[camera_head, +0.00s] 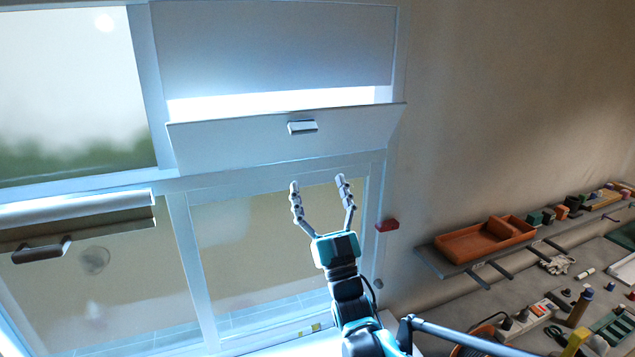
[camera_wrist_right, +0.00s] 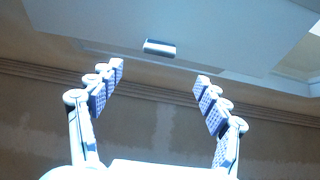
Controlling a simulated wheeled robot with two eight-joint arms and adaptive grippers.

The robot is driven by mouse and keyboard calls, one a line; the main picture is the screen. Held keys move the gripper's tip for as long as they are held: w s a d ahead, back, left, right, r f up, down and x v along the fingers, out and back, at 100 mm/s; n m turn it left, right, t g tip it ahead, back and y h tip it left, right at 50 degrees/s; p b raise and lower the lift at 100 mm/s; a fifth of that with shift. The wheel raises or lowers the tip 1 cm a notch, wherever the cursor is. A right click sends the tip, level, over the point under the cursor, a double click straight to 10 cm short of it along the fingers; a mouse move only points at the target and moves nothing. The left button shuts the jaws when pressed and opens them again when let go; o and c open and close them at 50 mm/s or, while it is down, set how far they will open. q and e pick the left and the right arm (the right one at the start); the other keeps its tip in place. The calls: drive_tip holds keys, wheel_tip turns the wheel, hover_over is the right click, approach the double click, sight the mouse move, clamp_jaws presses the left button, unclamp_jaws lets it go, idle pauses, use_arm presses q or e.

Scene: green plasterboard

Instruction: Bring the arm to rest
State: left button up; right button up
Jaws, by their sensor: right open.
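My right gripper (camera_head: 322,186) is raised in front of the window in the head view, its two jointed fingers spread apart and empty. In the right wrist view the same gripper (camera_wrist_right: 156,84) shows both fingers open with nothing between them. A tilted white flap (camera_head: 230,140) with a small metal handle (camera_head: 302,127) is above the fingertips, and the handle (camera_wrist_right: 160,47) also shows beyond the fingers in the right wrist view. The fingers appear apart from the handle. My left gripper is not in view.
A shelf (camera_head: 430,262) with an orange tray (camera_head: 470,243) and small items runs along the right wall. A red object (camera_head: 387,225) is on the wall close to my right gripper. A second flap with a dark handle (camera_head: 40,252) is at the left. A workbench with tools stands at lower right.

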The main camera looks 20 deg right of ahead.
wheel_tip(320, 180, down, 27)
drive_tip(key=s+m+g+h+b, duration=0.1)
drive_tip(key=s+g+h+b, duration=0.1)
drive_tip(key=g+b, duration=0.95)
drive_tip(key=s+a+f+g+b, duration=0.1)
drive_tip(key=s+f+g+b, duration=0.2)
drive_tip(key=f, duration=0.8)
drive_tip(key=s+a+f+g+b, duration=0.1)
drive_tip(key=s+f+g+b, duration=0.1)
drive_tip(key=s+f+b, duration=0.5)
drive_tip(key=s+a+f+g+y+b, duration=0.1)
drive_tip(key=s+f+g+b, duration=0.2)
drive_tip(key=s+f, duration=0.7)
wheel_tip(320, 180, down, 5)
drive_tip(key=shift+s+a+f+n+g+b, duration=0.1)
drive_tip(key=shift+s+a+n+g+b, duration=0.2)
drive_tip(key=shift+b, duration=0.8)
drive_tip(key=shift+w, duration=0.1)
